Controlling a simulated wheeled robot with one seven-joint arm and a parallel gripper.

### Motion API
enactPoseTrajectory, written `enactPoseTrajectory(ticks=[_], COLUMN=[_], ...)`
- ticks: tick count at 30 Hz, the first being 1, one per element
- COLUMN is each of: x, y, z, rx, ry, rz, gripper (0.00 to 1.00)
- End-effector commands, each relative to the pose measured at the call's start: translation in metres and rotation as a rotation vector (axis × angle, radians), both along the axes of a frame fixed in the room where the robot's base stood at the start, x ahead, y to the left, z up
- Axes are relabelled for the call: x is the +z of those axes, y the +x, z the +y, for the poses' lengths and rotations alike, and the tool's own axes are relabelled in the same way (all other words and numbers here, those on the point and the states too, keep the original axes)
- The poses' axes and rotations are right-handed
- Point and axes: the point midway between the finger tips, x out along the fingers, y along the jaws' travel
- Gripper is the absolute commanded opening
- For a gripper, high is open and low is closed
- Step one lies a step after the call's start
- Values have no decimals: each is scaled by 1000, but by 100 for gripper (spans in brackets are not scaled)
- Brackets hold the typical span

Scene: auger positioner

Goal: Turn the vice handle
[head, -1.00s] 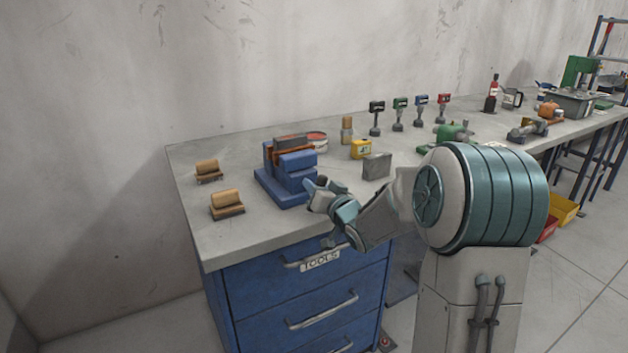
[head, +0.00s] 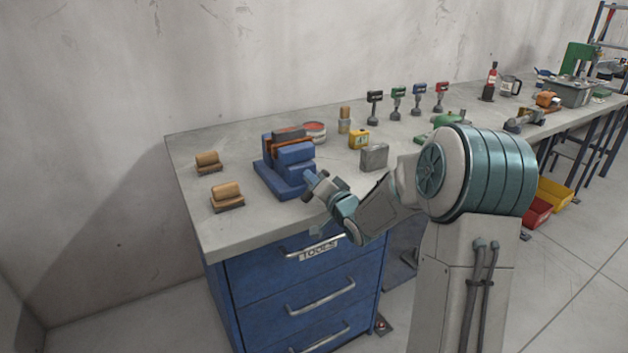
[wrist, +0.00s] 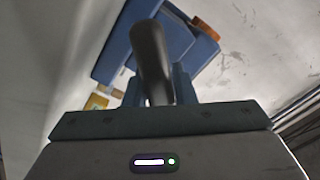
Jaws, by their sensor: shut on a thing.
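The blue vice (head: 278,182) stands on the near left part of the workbench, with a dark and orange piece at its top. It also shows in the wrist view (wrist: 115,55), behind the handle. The vice handle (wrist: 150,50) is a dark grey round bar in the wrist view, running down between my fingers. My gripper (head: 312,181) is at the right front side of the vice in the head view. Its two fingers (wrist: 157,85) are shut on the handle in the wrist view. The handle is too hidden by my gripper to make out in the head view.
Two wooden brushes or blocks (head: 227,196) lie left of the vice. A grey block (head: 374,157), a yellow box (head: 359,139) and a red-topped tin (head: 314,131) stand right of and behind it. Blue tool drawers (head: 292,290) are below the bench edge.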

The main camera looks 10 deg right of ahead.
Motion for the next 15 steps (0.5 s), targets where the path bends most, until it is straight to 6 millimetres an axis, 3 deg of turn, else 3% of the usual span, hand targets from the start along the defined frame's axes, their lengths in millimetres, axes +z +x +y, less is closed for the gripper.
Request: enactPoseTrajectory(ticks=[8,9,10,15], x=[-1,-1,-1,-1], y=[0,0,0,0], z=[-2,-2,-2,-1], rx=[-3,-3,-3,-3], ry=[2,2,2,0], rz=[3,3,3,2], gripper=[1,32,40,44])
